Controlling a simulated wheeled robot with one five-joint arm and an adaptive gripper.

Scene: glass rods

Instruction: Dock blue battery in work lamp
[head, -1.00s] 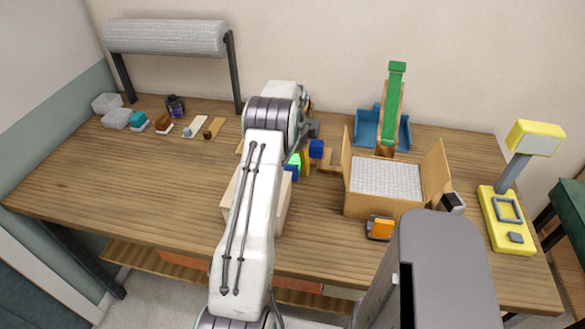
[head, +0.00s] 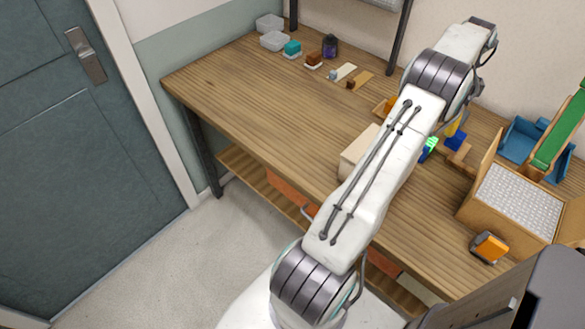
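My gripper (head: 478,90) is small and mostly hidden behind my arm at the upper right of the head view, above the table. Whether its fingers are open or shut does not show. A blue block (head: 456,139), possibly the blue battery, is on or over the table below it, beside a yellow piece. A green and blue item (head: 428,149) is partly hidden by my arm. The work lamp is out of view.
The wooden table (head: 260,110) has free room at its left. A pale wooden box (head: 357,154) stands beside my arm. An open box with a white textured pad (head: 517,200), an orange and black item (head: 488,246) and a blue tray with a green ramp (head: 560,130) are at the right.

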